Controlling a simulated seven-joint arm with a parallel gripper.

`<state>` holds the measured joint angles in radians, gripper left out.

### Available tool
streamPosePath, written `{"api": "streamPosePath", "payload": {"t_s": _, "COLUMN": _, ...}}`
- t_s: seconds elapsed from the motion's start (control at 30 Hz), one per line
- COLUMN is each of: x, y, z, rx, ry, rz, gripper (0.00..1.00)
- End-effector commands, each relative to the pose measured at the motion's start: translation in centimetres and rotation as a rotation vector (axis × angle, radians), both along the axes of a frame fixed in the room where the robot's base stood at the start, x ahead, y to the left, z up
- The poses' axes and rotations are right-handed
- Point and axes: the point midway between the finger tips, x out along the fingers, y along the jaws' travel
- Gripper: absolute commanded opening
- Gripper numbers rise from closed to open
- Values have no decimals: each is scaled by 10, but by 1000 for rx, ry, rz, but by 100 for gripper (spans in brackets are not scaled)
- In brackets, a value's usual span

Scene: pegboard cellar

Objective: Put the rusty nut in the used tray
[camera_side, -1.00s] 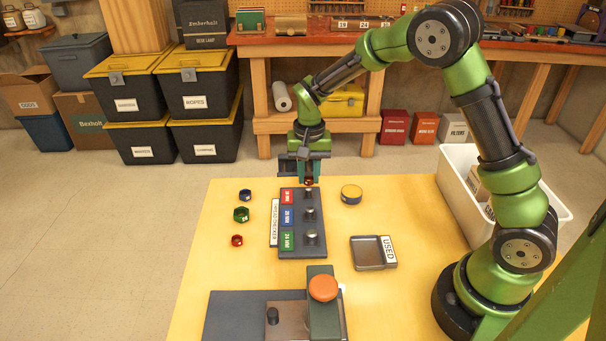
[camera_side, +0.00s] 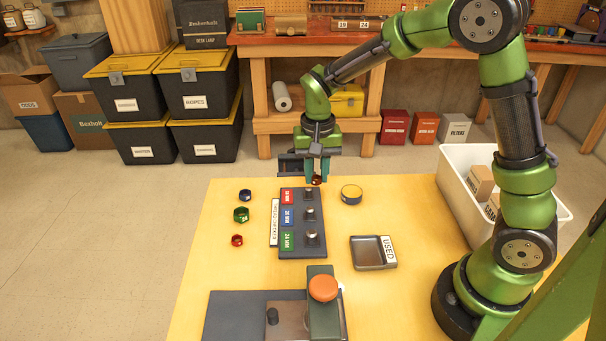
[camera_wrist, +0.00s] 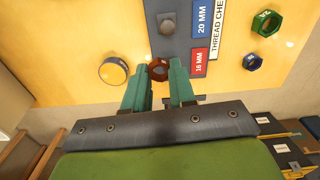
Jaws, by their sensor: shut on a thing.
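The rusty nut (camera_side: 317,180) is a small reddish-brown ring held between the fingertips of my gripper (camera_side: 318,170). In the wrist view the nut (camera_wrist: 159,70) sits between the two teal fingers of my gripper (camera_wrist: 163,75), which are shut on it. My gripper is at the far end of the table, above and just right of the thread checker's 16 MM end. The used tray (camera_side: 373,254) is a small grey open tray with a white USED label, nearer the camera and to the right. It looks empty.
The thread checker (camera_side: 292,249) has upright pegs. Blue (camera_side: 245,195), green (camera_side: 241,214) and red (camera_side: 237,240) nuts lie left of it. A round yellow-topped tin (camera_side: 351,194) stands right. A machine with an orange knob (camera_side: 323,288) is in front; a white bin (camera_side: 460,198) is at right.

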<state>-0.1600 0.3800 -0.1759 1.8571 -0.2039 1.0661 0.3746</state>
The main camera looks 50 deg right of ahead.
Motion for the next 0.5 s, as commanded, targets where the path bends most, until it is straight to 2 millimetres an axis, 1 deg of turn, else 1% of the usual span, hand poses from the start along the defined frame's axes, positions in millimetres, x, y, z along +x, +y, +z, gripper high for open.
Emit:
{"api": "streamPosePath", "payload": {"t_s": 0.03, "x": -19, "y": 6, "z": 1, "rx": 2, "ry": 1, "rz": 38, "gripper": 6}}
{"api": "streamPosePath", "payload": {"t_s": 0.1, "x": -46, "y": 13, "z": -3, "rx": 1, "ry": 1, "rz": 99, "gripper": 6}}
{"api": "streamPosePath", "payload": {"t_s": 0.17, "x": -69, "y": 17, "z": -7, "rx": 0, "ry": 0, "rz": 153, "gripper": 6}}
{"api": "streamPosePath", "payload": {"t_s": 0.2, "x": -84, "y": 19, "z": -10, "rx": 0, "ry": 0, "rz": 190, "gripper": 6}}
{"api": "streamPosePath", "payload": {"t_s": 0.3, "x": -118, "y": 23, "z": -20, "rx": -1, "ry": -1, "rz": 276, "gripper": 6}}
{"api": "streamPosePath", "payload": {"t_s": 0.4, "x": -144, "y": 24, "z": -29, "rx": -1, "ry": -1, "rz": 350, "gripper": 6}}
{"api": "streamPosePath", "payload": {"t_s": 0.5, "x": -162, "y": 24, "z": -37, "rx": -1, "ry": 0, "rz": 403, "gripper": 6}}
